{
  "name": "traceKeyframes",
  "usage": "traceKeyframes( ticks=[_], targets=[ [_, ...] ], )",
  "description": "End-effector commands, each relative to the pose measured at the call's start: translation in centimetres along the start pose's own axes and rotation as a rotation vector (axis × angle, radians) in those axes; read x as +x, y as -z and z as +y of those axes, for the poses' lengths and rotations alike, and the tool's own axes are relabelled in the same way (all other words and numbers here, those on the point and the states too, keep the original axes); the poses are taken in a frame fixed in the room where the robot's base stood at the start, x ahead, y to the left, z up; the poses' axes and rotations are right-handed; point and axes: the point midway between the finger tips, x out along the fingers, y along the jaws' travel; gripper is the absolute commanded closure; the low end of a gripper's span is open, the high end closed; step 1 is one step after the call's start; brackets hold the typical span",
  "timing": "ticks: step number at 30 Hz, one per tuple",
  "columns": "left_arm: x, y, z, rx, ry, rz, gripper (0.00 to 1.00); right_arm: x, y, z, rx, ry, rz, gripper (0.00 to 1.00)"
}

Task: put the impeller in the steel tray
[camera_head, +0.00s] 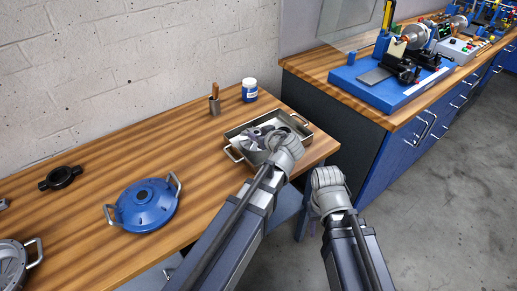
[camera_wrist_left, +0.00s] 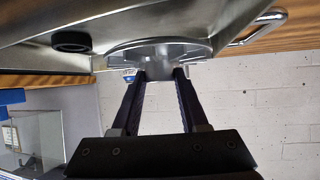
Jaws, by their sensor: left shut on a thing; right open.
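The steel tray (camera_head: 238,152) stands near the right end of the wooden table, with a handle at each end. My left gripper (camera_head: 277,143) is over the tray, its fingers mostly hidden behind its wrist in the head view. In the left wrist view its fingers (camera_wrist_left: 161,75) are shut on the hub of the grey metal impeller (camera_wrist_left: 126,52). The impeller (camera_head: 258,131) shows within the tray's outline in the head view; whether it touches the tray floor I cannot tell. My right gripper (camera_head: 327,180) is open and empty, off the table's front edge.
A blue round housing (camera_head: 147,204) with handles and a black ring part (camera_head: 61,177) lie on the table's left. A cup with a stick (camera_head: 214,103) and a white-lidded jar (camera_head: 249,90) stand behind the tray. A blue machine (camera_head: 392,88) is on the right bench.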

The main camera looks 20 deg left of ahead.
Motion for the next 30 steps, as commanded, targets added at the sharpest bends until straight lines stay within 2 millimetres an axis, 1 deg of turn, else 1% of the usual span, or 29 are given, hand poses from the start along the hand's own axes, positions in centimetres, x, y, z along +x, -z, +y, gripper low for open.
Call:
traceKeyframes(
  ticks=[5, 15, 24, 28, 29, 30],
  targets=[
    [0.1, -0.2, 0.0, 0.001, 0.0, 0.001, 1.0, 0.2, 0.0, 0.0, 0.0, 0.0, 0.0, 0.58],
    [1.9, -3.3, 0.0, 0.001, 0.0, 0.001, 1.0, 3.8, 0.2, -0.4, 0.0, 0.0, 0.0, 0.58],
    [1.8, -3.2, 0.0, 0.001, 0.0, 0.001, 1.0, 3.7, 0.2, -0.3, 0.0, 0.0, 0.0, 0.58],
    [2.0, -3.6, 0.0, 0.001, 0.0, 0.001, 1.0, 4.1, 0.2, -0.4, 0.0, 0.0, 0.0, 0.58],
    [2.0, -3.6, 0.0, 0.0, 0.0, 0.0, 0.55, 4.1, 0.2, -0.4, 0.0, 0.0, 0.0, 0.58],
    [1.9, -3.5, 0.0, 0.0, 0.0, 0.0, 0.51, 4.0, 0.2, -0.4, 0.0, 0.0, 0.0, 0.58]
  ],
)
